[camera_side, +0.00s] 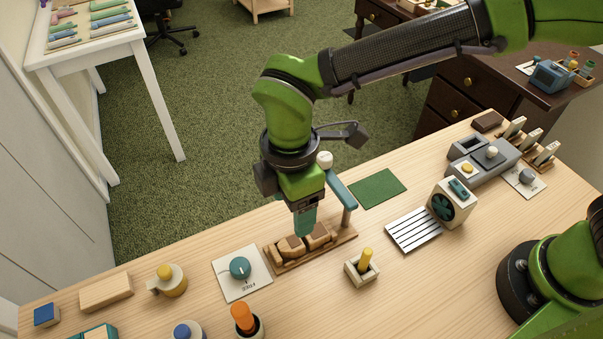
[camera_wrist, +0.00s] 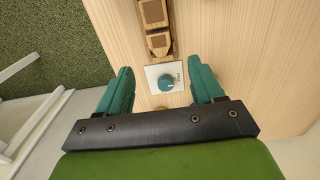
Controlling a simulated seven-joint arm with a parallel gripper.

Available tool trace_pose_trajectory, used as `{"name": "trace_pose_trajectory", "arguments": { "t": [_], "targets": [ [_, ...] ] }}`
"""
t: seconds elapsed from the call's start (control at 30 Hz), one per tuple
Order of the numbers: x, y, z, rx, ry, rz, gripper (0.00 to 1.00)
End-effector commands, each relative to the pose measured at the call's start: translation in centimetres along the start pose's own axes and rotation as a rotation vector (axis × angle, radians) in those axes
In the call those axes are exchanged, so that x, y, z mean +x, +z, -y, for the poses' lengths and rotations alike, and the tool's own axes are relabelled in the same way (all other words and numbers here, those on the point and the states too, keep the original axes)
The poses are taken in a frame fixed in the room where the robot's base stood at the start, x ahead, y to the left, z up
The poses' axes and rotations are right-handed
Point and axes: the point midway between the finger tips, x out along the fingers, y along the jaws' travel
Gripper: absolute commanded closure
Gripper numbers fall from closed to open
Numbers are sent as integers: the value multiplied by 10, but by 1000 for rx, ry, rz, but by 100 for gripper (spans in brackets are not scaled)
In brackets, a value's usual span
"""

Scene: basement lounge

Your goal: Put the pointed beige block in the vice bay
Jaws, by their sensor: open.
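My gripper (camera_side: 305,232) points down over a long wooden tray (camera_side: 347,237) that holds several brown wooden blocks (camera_side: 291,246). In the wrist view my teal fingers (camera_wrist: 160,85) stand wide apart with nothing between them. One wooden piece (camera_wrist: 160,43) there has a tapered end towards the dial card; I cannot tell whether it is the pointed beige block. A plain beige block (camera_side: 106,291) lies on the table at left, with no clear point. A grey fixture (camera_side: 485,157) with a recess stands at right; I cannot tell whether it is the vice bay.
A white card with a blue dial (camera_side: 240,268) lies left of the tray. A blue-handled post (camera_side: 343,195) rises by its right end. A small yellow-pegged holder (camera_side: 362,266) stands in front. A green mat (camera_side: 377,188), slatted plate (camera_side: 413,229) and fan box (camera_side: 449,204) lie right.

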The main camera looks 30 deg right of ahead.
Motion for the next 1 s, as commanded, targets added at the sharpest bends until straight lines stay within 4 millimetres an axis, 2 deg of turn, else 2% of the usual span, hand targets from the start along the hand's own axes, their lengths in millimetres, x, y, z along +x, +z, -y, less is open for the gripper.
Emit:
{"name": "trace_pose_trajectory", "arguments": {
  "t": [0.17,0.27,0.37,0.47,0.6,0.7,0.83,1.0],
  "targets": [
    [-17,5,-3,21,6,-6,33],
    [-35,27,-11,125,27,-36,33],
    [-63,69,-21,327,64,-95,33],
    [-90,124,-23,596,105,-176,33],
    [-117,196,-10,982,159,-308,33],
    [-126,241,7,1251,194,-416,33],
    [-128,282,32,1547,227,-553,33],
    [-124,310,53,1783,248,-682,33]
  ]
}}
